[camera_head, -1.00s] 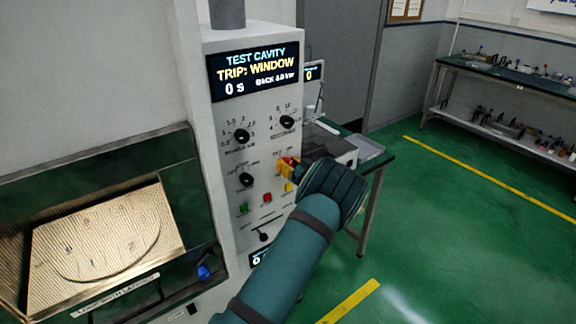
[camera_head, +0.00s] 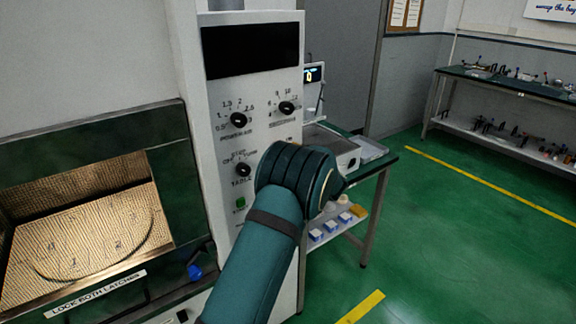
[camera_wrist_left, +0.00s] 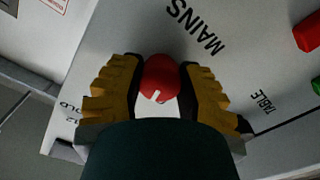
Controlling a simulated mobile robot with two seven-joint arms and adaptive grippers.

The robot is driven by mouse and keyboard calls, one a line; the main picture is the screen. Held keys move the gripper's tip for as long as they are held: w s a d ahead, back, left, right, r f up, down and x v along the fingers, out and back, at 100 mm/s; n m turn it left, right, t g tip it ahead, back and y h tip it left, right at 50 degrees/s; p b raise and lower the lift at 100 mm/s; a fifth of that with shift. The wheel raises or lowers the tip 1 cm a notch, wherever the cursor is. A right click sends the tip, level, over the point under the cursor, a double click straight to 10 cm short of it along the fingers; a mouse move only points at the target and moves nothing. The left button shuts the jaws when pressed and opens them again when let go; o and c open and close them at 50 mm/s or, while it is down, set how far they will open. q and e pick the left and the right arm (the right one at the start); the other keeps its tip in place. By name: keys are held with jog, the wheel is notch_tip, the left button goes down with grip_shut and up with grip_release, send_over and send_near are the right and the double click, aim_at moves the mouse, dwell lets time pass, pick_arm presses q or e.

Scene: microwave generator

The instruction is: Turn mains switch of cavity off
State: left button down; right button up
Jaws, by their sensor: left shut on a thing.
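The mains switch is a round red knob (camera_wrist_left: 160,78) with a short white mark, on the white panel by the word MAINS in the left wrist view. My left gripper (camera_wrist_left: 161,88) is shut on it, with a yellow ribbed finger on each side. In the head view my wrist hides the switch and the fingers. The test cavity's display (camera_head: 251,50) at the top of its panel is dark. My right gripper is in neither view.
Black knobs (camera_head: 239,120) and a green button (camera_head: 240,202) are on the panel left of and above my wrist. A bench (camera_head: 375,165) stands behind at the right. The green floor further right is clear.

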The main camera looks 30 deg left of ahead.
pick_arm(q)
jog(key=shift+f+n+b, duration=0.15)
jog(key=shift+n+b, duration=1.25)
jog(key=c, duration=0.5)
grip_release()
jog(key=v, duration=1.2)
